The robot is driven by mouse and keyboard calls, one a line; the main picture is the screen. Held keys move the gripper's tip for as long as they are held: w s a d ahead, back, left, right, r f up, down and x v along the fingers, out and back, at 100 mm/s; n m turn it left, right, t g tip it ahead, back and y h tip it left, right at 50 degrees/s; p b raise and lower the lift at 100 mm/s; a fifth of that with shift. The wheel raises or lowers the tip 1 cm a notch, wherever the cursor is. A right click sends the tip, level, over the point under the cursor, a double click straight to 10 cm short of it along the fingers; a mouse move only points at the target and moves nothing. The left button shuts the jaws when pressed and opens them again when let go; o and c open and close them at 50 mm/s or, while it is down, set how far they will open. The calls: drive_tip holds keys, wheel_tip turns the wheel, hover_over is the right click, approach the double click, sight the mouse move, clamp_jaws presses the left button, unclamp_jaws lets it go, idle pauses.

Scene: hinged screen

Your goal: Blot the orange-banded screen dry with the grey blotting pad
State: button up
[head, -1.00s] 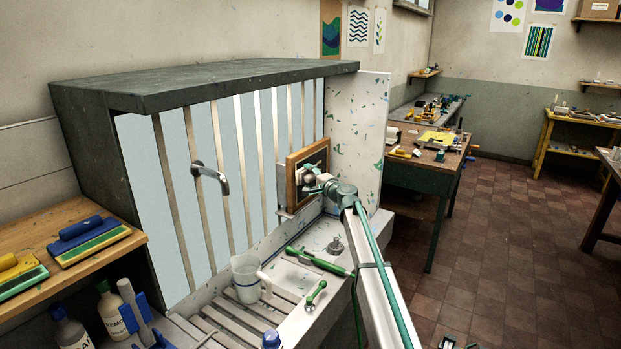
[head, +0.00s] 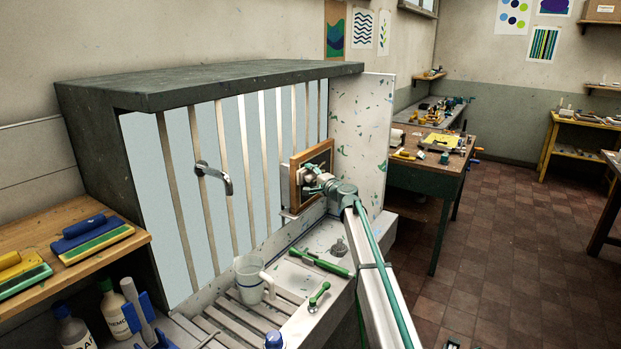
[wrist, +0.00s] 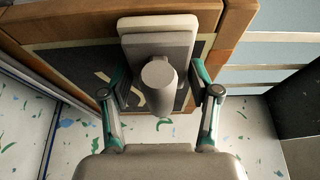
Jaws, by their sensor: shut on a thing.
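A wooden-framed screen (head: 294,188) with a dark panel stands upright against the back of the washout booth, at its right end. In the wrist view its orange-brown frame (wrist: 236,22) fills the upper part. My gripper (wrist: 158,88) is shut on the handle of the grey blotting pad (wrist: 158,42), with a finger at each side. It also shows in the head view (head: 322,182), in front of the screen. The pad lies flat over the screen's dark face and seems to touch it; the contact itself is hidden.
The booth ledge holds a clear jug (head: 249,282), a green-handled tool (head: 320,262) and a green tap lever (head: 318,295). A metal spout (head: 214,176) sticks out left of the screen. The speckled side wall (head: 358,140) is close on the right.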

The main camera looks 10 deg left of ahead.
drive_tip(key=shift+w+d+f+b, duration=0.1)
drive_tip(key=shift+w+d+b, duration=0.2)
drive_tip(key=shift+w, duration=0.2)
drive_tip(key=shift+w+d+f+b, duration=0.1)
drive_tip(key=shift+w+d+b, duration=0.05)
drive_tip(key=shift+w+b, duration=0.3)
drive_tip(key=shift+w+d+r+b, duration=0.15)
drive_tip(key=shift+w+d+b, duration=0.2)
drive_tip(key=shift+w, duration=0.3)
